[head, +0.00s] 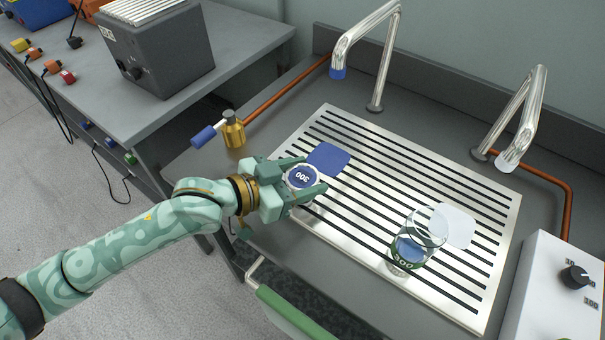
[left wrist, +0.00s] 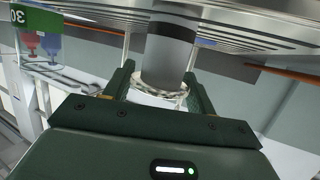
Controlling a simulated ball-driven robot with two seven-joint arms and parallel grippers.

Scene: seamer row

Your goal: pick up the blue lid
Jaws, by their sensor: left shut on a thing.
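The blue lid (head: 301,177) is a round blue disc with a pale notched rim and the number 300 on it. It sits between the fingers of my left gripper (head: 304,180), which is shut on it above the left edge of the slotted metal plate (head: 340,215). In the left wrist view the pale notched rim (left wrist: 165,91) lies between the fingers. A grey cylinder with a dark band (left wrist: 168,45) shows beyond it, towards the plate; I cannot tell whether they are joined. My right gripper is not in view.
A clear glass jar (head: 428,228) with a green band stands on the plate at right. A blue square patch (head: 328,158) and a white patch (head: 455,225) lie on the plate. A brass valve (head: 233,131) is behind my left wrist. Two chrome taps (head: 384,60) rise behind the plate.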

